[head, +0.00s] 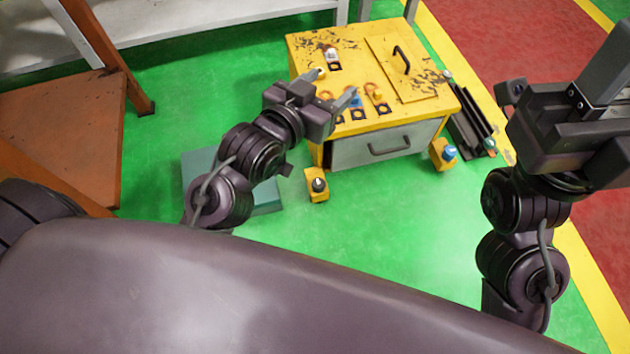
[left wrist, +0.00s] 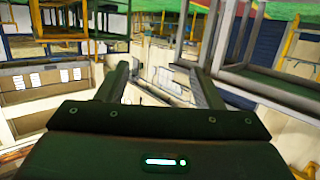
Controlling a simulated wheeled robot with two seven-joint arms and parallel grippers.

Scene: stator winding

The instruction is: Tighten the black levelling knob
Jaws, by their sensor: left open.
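The black levelling knob (head: 318,184) sits on a yellow foot block at the front left of the yellow cabinet (head: 430,108), near the green floor. My left gripper (head: 335,88) is open and empty in the head view, up by the cabinet's left front edge, above the knob and apart from it. In the left wrist view its two fingers (left wrist: 160,88) stand apart with only background between them. The knob is not seen in that view. My right gripper (head: 558,105) is at the right edge of the head view, partly cut off; its jaw opening is unclear.
A blue knob (head: 449,152) sits on the cabinet's front right foot. Several small parts lie on the cabinet top, with a black-handled lid (head: 400,62). The drawer (head: 385,146) is shut. A teal box (head: 203,165) stands behind my left arm. Green floor before the cabinet is clear.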

